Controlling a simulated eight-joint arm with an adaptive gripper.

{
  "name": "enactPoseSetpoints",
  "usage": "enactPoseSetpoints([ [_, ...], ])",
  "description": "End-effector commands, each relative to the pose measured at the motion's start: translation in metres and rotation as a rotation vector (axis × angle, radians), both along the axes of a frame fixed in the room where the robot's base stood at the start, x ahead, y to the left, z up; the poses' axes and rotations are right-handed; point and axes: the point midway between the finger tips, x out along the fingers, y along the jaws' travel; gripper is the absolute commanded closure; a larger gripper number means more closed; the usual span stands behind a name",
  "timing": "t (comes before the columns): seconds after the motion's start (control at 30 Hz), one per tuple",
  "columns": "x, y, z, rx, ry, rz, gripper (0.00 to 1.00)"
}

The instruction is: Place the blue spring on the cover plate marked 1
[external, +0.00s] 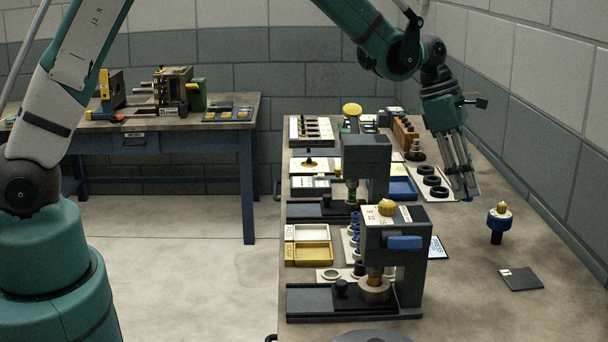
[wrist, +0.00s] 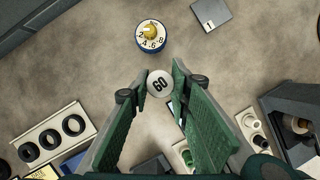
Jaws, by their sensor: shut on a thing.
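My gripper (external: 467,195) is above the right part of the bench, its fingers pointing down. In the wrist view its fingers (wrist: 155,88) close on a round piece with a white top marked 60 (wrist: 160,83). A bit of blue shows at the fingertips in the external view, so this appears to be the blue spring; its body is mostly hidden. A flat dark plate with a pale label (external: 522,279) lies at the bench's right side, apart from my gripper. It also shows at the top of the wrist view (wrist: 211,12).
A blue dial with a yellow knob (external: 500,218) stands between my gripper and the dark plate. Two dark presses (external: 405,240) (external: 366,160) stand left of my gripper. Black rings (external: 433,180) lie on a white board. Bare bench surrounds the plate; a wall is right.

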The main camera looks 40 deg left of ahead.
Motion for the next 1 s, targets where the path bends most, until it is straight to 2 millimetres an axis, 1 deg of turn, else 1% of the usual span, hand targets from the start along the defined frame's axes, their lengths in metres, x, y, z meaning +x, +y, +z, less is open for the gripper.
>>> enactPoseSetpoints([
  [0.03,-0.004,-0.013,0.001,0.0,0.0,-0.01,0.92],
  [0.17,-0.014,-0.047,0.002,0.0,-0.001,-0.035,0.92],
  [0.4,-0.04,-0.116,0.005,0.0,0.0,-0.083,0.92],
  [0.5,-0.051,-0.141,0.006,0.0,0.001,-0.1,0.92],
  [0.6,-0.061,-0.161,0.006,0.0,0.0,-0.115,0.92],
  [0.7,-0.068,-0.176,0.007,0.0,-0.001,-0.125,0.92],
  [0.8,-0.072,-0.184,0.007,0.0,-0.001,-0.13,0.92],
  [1.0,-0.075,-0.19,0.007,0.0,0.0,-0.134,0.92],
])
